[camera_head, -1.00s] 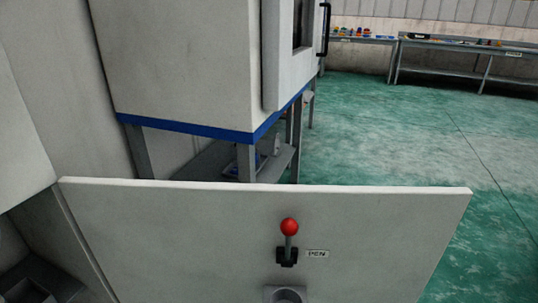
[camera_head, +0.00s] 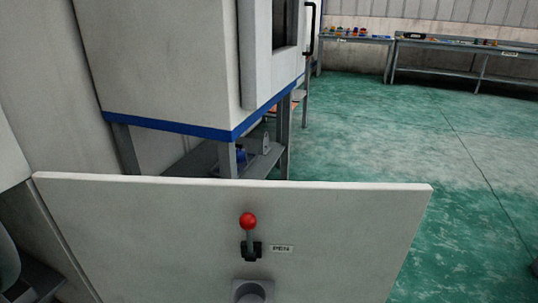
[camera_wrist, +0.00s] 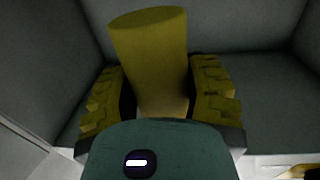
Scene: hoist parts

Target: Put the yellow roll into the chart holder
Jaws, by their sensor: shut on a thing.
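The yellow roll (camera_wrist: 150,48) stands out from between the jaws in the wrist view, its round end toward the top. My gripper (camera_wrist: 160,88) is shut on it, with a ridged yellow finger pad on each side. The roll's lower end is hidden behind the gripper's body. Grey walls surround the gripper there, like the inside of a compartment. The roll does not show in the head view. I cannot make out a chart holder for certain in either view.
A white panel (camera_head: 150,235) with a red-knobbed lever (camera_head: 248,222) and a grey round fitting (camera_head: 252,291) fills the near foreground. A blue-edged cabinet (camera_head: 165,60) on legs stands behind it. Benches (camera_head: 470,45) line the far wall. The green floor (camera_head: 430,130) at right is mostly clear.

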